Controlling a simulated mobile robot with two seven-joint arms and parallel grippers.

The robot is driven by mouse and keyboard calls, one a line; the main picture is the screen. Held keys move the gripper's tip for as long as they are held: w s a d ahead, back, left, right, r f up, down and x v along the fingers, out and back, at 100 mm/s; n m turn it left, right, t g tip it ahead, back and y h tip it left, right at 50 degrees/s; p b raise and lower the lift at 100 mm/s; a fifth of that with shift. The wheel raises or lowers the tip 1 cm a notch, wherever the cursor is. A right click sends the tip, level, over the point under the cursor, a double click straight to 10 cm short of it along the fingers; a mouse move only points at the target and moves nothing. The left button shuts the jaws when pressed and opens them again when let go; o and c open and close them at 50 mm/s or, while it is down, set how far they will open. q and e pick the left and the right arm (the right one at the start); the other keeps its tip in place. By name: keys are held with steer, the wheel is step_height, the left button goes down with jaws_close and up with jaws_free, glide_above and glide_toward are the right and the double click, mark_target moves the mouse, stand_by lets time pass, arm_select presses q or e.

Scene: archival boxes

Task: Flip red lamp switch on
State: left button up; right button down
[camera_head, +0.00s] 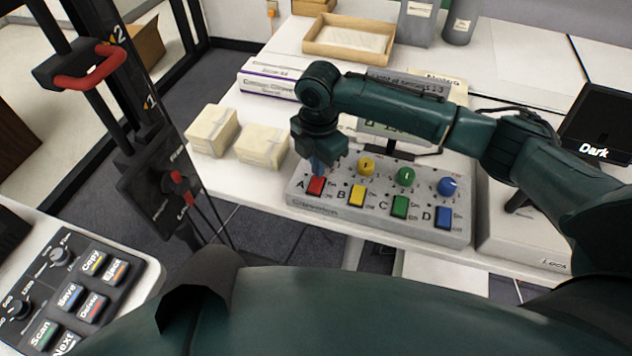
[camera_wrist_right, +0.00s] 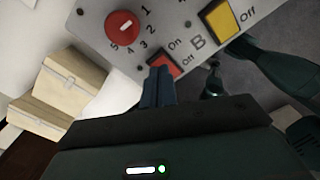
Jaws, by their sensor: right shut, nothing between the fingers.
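The grey control panel (camera_head: 300,200) lies on the white table with a row of coloured rocker switches and a row of knobs behind them. The red switch (camera_head: 316,186) is at the left end, by the letter A. My right gripper (camera_head: 318,168) points down at the red switch with its fingers shut and empty. In the right wrist view the closed fingertips (camera_wrist_right: 158,72) are at the red switch (camera_wrist_right: 165,65) and cover part of it; whether they touch it I cannot tell. The red knob (camera_wrist_right: 123,25) also shows there. My left gripper is not in view.
Yellow (camera_head: 357,195), green (camera_head: 400,207) and blue (camera_head: 443,216) switches sit to the right on the panel. Two cream boxes (camera_head: 262,145) stand left of the panel. A wooden tray (camera_head: 350,40) is at the back. A dark screen reading "Dark" (camera_head: 598,125) stands at the right.

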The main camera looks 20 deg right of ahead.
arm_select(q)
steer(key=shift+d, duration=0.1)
arm_select(e)
steer(key=shift+f, duration=0.35)
stand_by(0.6)
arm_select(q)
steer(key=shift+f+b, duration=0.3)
arm_select(e)
steer(key=shift+s+f, duration=0.1)
steer(key=shift+f, duration=0.65)
steer(key=shift+r+p, duration=0.9)
steer(key=shift+p, duration=0.15)
step_height(320, 180, up, 4)
steer(key=p, duration=0.4)
steer(key=shift+p, duration=0.35)
steer(key=shift+r+p, duration=0.7)
steer(key=shift+p, duration=0.05)
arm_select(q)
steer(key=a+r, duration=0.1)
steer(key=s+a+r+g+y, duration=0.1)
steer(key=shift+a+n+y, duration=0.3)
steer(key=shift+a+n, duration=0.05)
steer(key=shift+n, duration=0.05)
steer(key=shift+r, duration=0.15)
arm_select(e)
steer(key=shift+f, duration=0.1)
